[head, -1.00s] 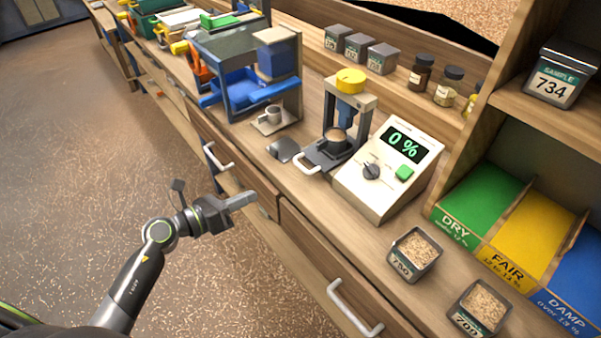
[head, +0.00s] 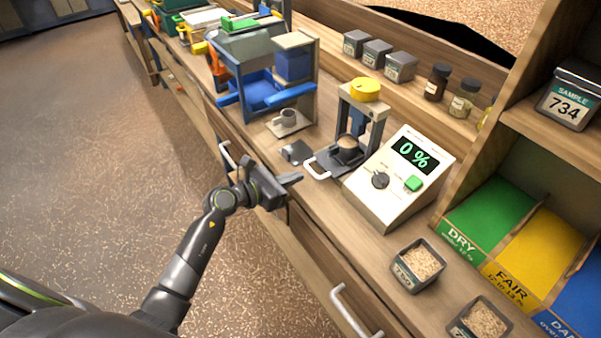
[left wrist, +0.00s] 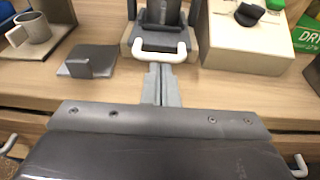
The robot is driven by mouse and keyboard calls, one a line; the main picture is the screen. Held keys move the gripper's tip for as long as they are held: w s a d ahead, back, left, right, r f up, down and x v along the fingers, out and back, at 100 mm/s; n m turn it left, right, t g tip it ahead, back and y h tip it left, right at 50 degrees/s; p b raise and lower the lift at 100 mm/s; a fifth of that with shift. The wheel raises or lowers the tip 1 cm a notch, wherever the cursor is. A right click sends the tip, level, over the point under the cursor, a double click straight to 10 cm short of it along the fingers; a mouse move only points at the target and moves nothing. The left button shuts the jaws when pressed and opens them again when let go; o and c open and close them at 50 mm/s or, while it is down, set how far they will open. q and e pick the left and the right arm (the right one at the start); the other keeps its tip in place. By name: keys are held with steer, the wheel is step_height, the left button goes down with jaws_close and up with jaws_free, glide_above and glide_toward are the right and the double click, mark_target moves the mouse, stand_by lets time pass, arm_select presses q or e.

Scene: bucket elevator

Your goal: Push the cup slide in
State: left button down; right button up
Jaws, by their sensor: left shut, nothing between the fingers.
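The cup slide (head: 326,162) is a dark tray with a white handle (head: 314,169) facing the bench front. It sticks out from the foot of a press with a yellow knob (head: 366,89), and a cup of grain (head: 347,147) sits on it between the blue posts. My left gripper (head: 296,179) is shut and empty, in front of the handle and pointing at it. In the left wrist view its fingertips (left wrist: 158,70) lie just below the white handle (left wrist: 159,51); I cannot tell whether they touch. My right gripper is not in view.
A meter reading 0 % (head: 397,178) stands close right of the press. A small dark scoop-like piece (head: 296,151) and a grey mug (head: 288,117) are to the left. Grain boxes (head: 418,264) stand at the front right. Drawer handles (head: 352,310) stick out from the bench front.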

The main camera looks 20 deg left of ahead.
mark_target(311, 171)
arm_select(q)
steer(key=shift+x, duration=1.3)
steer(key=x, duration=0.3)
steer(key=shift+w+d+r, duration=0.2)
steer(key=shift+w+r, duration=0.1)
steer(key=shift+r, duration=0.1)
steer(key=shift+s+r, duration=0.1)
steer(key=shift+a, duration=0.1)
steer(key=b+v, duration=0.1)
steer(key=v, duration=1.6)
steer(key=shift+s+f+b, duration=0.25)
steer(key=shift+s+b, duration=0.05)
steer(key=shift+s, duration=0.05)
